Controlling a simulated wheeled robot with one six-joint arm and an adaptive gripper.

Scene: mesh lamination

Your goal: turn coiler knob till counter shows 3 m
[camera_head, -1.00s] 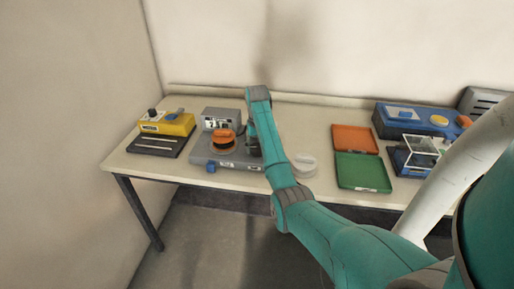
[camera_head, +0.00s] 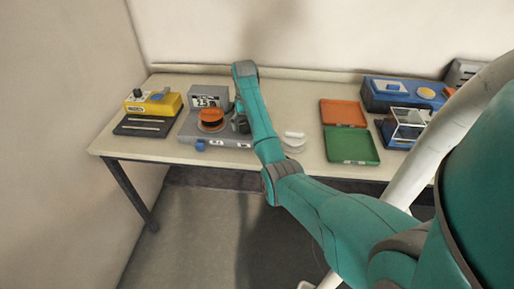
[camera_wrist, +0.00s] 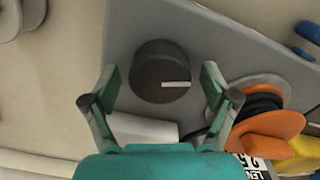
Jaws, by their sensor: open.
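The coiler knob (camera_wrist: 162,66) is a black round dial with a white mark pointing right in the wrist view. My gripper (camera_wrist: 160,82) is open, with one finger on each side of the knob and visible gaps to it. In the head view my gripper (camera_head: 241,122) is at the right side of the grey coiler (camera_head: 190,132), and the arm covers the knob. The coiler's counter (camera_head: 206,102) seems to read about 2.5; its small digits are unclear. It is partly visible at the wrist view's lower edge (camera_wrist: 254,168). An orange spool (camera_head: 211,117) sits on the coiler.
A yellow device (camera_head: 152,104) stands left of the coiler. White round dishes (camera_head: 293,142) lie to its right, then an orange tray (camera_head: 343,112) and a green tray (camera_head: 351,146). A blue machine (camera_head: 402,95) stands at the far right.

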